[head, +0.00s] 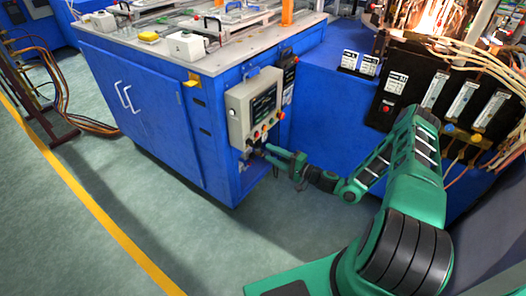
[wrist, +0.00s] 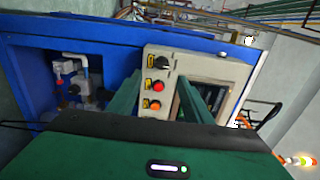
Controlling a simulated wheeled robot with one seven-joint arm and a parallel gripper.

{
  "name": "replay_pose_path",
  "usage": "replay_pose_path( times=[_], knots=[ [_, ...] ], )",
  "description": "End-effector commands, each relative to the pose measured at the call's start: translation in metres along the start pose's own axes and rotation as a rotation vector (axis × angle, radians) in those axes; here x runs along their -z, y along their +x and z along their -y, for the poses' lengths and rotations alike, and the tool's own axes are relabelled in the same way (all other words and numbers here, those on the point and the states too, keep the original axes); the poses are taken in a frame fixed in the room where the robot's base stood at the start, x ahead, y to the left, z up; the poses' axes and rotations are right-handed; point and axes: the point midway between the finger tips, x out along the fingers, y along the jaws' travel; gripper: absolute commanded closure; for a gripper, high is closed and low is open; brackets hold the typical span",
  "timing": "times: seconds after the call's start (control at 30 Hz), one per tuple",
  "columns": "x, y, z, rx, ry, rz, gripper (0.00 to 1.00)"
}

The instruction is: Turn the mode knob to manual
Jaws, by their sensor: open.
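The control panel (head: 237,120) is a light grey box with a dark screen on the side of a blue cabinet. In the wrist view, the panel (wrist: 182,61) carries a column of controls. A black knob (wrist: 161,62), which looks like the mode knob, is at the top, with red and orange buttons below it. The setting it points to is too small to read. My gripper (head: 268,151) is just below the panel's lower edge, pointing at the cabinet. In the wrist view its two green fingers stand apart with the button column between them, and nothing is held.
The blue cabinet (head: 150,115) bears white boxes and a yellow block on top. Pipes and valves (wrist: 75,80) sit in a recess beside the panel. Gauges and hoses (head: 463,103) are at the right. The green floor (head: 110,200) in front is clear.

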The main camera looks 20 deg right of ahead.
Motion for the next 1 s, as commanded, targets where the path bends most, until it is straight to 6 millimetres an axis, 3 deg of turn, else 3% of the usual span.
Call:
replay_pose_path(
  times=[0.27, 0.8, 1.0],
  knots=[
    [0.000, -0.024, 0.000, 0.000, 0.000, 0.000, 0.55],
    [-0.001, -0.025, 0.001, -0.003, -0.004, 0.007, 0.55],
    [-0.015, -0.023, 0.012, -0.066, -0.067, 0.118, 0.55]
  ],
)
